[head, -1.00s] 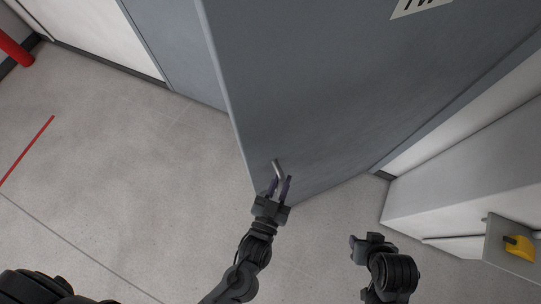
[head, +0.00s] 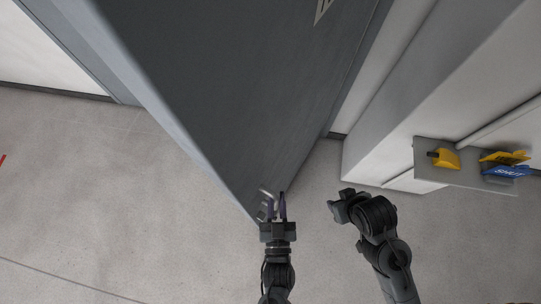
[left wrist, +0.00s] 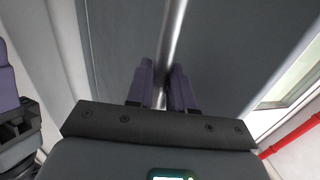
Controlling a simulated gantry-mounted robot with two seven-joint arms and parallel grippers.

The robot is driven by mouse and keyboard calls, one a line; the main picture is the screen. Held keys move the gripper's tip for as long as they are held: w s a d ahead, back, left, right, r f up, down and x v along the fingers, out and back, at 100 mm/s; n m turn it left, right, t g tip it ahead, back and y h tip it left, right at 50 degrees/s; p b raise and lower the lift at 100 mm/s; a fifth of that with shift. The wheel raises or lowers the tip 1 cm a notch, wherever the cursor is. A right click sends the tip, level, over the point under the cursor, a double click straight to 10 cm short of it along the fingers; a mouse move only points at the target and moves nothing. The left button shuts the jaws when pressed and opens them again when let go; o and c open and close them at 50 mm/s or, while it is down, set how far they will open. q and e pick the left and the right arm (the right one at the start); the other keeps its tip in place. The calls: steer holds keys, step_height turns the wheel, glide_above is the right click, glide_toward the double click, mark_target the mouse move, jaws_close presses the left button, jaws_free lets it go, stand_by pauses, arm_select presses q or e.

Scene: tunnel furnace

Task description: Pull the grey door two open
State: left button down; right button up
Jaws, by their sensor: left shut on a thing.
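The grey door (head: 245,90) fills the middle of the head view and stands swung out from the wall, with its free edge toward me. Its metal bar handle (head: 267,193) is near the lower end of the door face; the bar also shows in the left wrist view (left wrist: 174,40), running between the fingers. My left gripper (head: 273,207) is shut on the handle with its purple fingers (left wrist: 161,88) either side of the bar. My right gripper (head: 338,206) is apart from the door, to the right of the handle; its fingers do not show clearly.
A pale cabinet or wall block (head: 400,120) stands at the right, with a grey panel carrying a yellow lever (head: 444,158) and a blue tag marked SHUT (head: 507,172). The pale floor (head: 130,190) left of the door is clear.

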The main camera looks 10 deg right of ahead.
arm_select(q)
steer(key=shift+d+f, duration=0.2)
steer(key=shift+d, duration=0.05)
steer(key=c, duration=1.3)
jaws_free()
steer(key=shift+o, duration=0.9)
steer(key=shift+w+d+r, duration=0.1)
steer(key=shift+w+d, duration=0.1)
steer(key=shift+w, duration=0.05)
arm_select(e)
steer(key=shift+w+d, duration=0.2)
steer(key=shift+w, duration=0.05)
arm_select(q)
steer(key=shift+s+a, duration=0.1)
steer(key=shift+s, duration=0.1)
